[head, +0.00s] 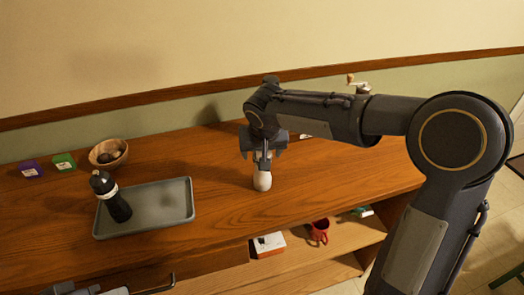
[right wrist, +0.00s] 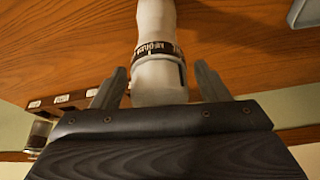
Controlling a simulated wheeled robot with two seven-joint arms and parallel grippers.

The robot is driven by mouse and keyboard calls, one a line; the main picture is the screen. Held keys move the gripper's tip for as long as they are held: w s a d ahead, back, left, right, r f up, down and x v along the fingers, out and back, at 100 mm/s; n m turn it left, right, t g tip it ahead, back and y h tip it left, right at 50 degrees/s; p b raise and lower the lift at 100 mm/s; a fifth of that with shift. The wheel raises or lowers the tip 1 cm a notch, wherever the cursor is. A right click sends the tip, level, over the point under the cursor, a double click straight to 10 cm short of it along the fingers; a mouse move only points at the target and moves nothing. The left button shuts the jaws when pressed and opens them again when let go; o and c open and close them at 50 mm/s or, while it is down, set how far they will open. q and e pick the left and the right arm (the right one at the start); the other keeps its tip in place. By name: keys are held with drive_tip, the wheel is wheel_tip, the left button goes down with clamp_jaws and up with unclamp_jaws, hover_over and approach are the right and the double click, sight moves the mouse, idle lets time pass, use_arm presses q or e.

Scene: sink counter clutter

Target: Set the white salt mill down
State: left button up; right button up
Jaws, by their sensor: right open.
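The white salt mill (head: 262,181) stands on the wooden counter, right of the grey tray, its upper part hidden by my right gripper (head: 263,157). In the right wrist view the pale mill (right wrist: 158,78) with a dark lettered band lies between the two fingers of my right gripper (right wrist: 162,82). The fingers are spread, with a gap visible on each side of the mill. Part of my left arm shows at the bottom left edge of the head view; its gripper is out of the picture.
A black mill (head: 118,206) stands on the grey tray (head: 170,222). A wooden bowl (head: 109,153), a green box (head: 64,161) and a purple box (head: 31,169) are at the back left. A red mug (head: 319,231) and a white-and-orange box (head: 269,244) sit on the lower shelf.

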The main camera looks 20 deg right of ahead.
drive_tip(key=d+v, duration=0.1)
drive_tip(key=v, duration=1.1)
drive_tip(key=s+d+f+y, duration=0.1)
drive_tip(key=s+d+f, duration=0.15)
drive_tip(key=s, duration=0.45)
drive_tip(key=s+d+f+y, duration=0.1)
drive_tip(key=s+d+f, duration=0.1)
drive_tip(key=s+d, duration=0.35)
drive_tip(key=s+a+f+y, duration=0.1)
drive_tip(key=s+f, duration=0.2)
drive_tip(key=s, duration=0.3)
drive_tip(key=s+a+f+t+y, duration=0.1)
drive_tip(key=s+f, duration=0.2)
drive_tip(key=s, duration=0.2)
drive_tip(key=shift+s+a+f, duration=0.15)
drive_tip(key=shift+s+a, duration=0.2)
drive_tip(key=shift+s, duration=0.05)
